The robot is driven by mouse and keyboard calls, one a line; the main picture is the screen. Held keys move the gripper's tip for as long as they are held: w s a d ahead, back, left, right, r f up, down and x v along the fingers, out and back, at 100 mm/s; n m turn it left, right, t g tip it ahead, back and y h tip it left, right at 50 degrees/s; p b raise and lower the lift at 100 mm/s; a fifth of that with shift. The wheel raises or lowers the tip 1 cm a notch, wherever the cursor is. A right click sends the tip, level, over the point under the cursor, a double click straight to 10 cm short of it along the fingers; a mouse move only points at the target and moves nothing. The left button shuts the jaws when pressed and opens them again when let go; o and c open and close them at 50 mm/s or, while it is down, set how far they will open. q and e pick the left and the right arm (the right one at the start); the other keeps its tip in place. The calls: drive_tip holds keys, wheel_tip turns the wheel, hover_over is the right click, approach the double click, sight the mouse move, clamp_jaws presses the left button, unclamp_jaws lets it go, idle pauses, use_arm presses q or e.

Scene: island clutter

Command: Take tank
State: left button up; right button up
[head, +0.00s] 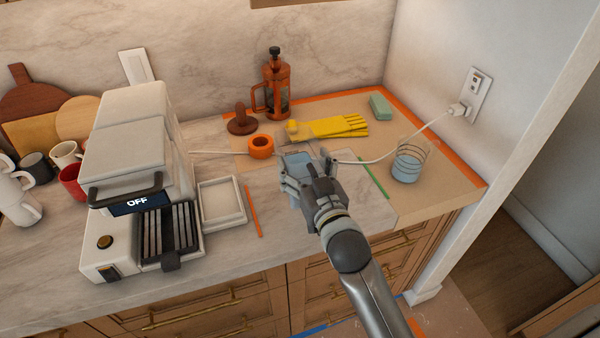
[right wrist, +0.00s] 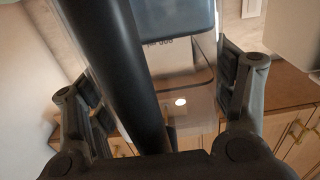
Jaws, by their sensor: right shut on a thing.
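My right gripper (head: 306,174) is over the counter, right of the coffee machine, and is shut on a see-through, bluish tank (head: 296,159). The gripper hides much of the tank in the head view. In the right wrist view the clear tank (right wrist: 195,105) lies between the two fingers of the right gripper (right wrist: 160,98), with a thick dark bar crossing in front of it. I cannot tell whether the tank touches the counter. The white coffee machine (head: 136,140) stands at left, its display reading OFF. My left gripper is not in view.
A glass with blue liquid (head: 408,162) stands at right near a white cable (head: 385,158). Behind are orange tape (head: 260,147), yellow gloves (head: 338,127), a green sponge (head: 380,106) and a French press (head: 275,88). A shallow white tray (head: 222,203) sits beside the machine.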

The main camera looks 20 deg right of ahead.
drive_tip(key=s+r, duration=0.6)
drive_tip(key=s, duration=0.5)
drive_tip(key=shift+d+r, duration=0.15)
drive_tip(key=shift+r, duration=0.2)
